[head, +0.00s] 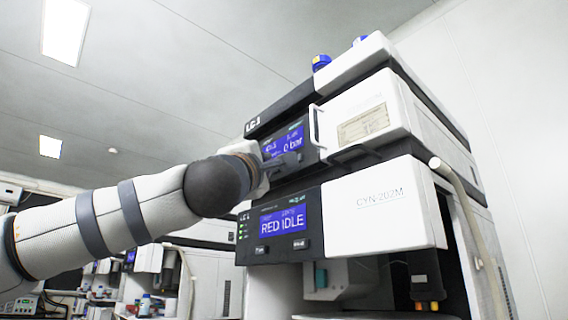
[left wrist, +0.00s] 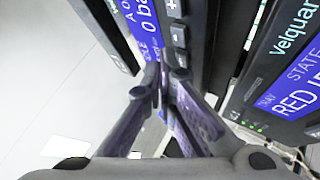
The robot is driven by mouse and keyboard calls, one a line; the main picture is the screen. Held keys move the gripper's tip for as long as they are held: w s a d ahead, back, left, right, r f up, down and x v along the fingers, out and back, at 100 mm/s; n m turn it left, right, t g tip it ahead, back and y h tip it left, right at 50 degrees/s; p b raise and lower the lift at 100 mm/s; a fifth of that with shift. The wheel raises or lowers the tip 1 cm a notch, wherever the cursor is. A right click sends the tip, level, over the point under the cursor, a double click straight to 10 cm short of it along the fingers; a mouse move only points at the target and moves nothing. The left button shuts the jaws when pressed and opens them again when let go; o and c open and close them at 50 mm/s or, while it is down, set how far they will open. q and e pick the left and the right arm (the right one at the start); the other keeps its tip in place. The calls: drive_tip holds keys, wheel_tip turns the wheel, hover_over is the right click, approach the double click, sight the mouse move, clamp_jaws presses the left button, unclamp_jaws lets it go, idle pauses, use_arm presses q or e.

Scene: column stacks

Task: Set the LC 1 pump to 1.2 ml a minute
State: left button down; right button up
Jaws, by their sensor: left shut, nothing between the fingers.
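The LC 1 pump (head: 358,110) is the upper module of the stack, under the "LC 1" label (head: 253,124). Its blue screen (head: 291,141) shows "0 bar"; the smaller text is too small or partly hidden. In the left wrist view the pump screen (left wrist: 146,22) is turned on its side, with a column of dark keys (left wrist: 177,36) beside it, one marked plus. My left gripper (head: 292,160) is shut and empty, its fingertips (left wrist: 166,82) close to the lower keys. I cannot tell whether they touch. The gripper hides part of the pump's front. My right gripper is not in view.
Below the pump is a module with a blue screen (head: 283,220) reading "RED IDLE". A white handle (head: 316,126) sticks out beside the pump screen. Bottles with blue caps (head: 321,62) stand on top. A pale tube (head: 470,190) runs down the right side. More equipment stands behind, lower left.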

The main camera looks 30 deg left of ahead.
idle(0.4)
use_arm(q)
drive_tip(key=shift+w+d, duration=0.2)
drive_tip(key=shift+w, duration=0.2)
drive_tip(key=shift+w+d, duration=0.15)
drive_tip(key=shift+w, duration=0.25)
idle(0.5)
drive_tip(key=shift+s, duration=0.1)
drive_tip(key=shift+s+a, duration=0.35)
drive_tip(key=shift+s, duration=0.35)
drive_tip(key=s, duration=0.1)
drive_tip(key=s+a, duration=0.1)
drive_tip(key=s, duration=0.2)
drive_tip(key=shift+s+a, duration=0.3)
drive_tip(key=shift+a, duration=0.1)
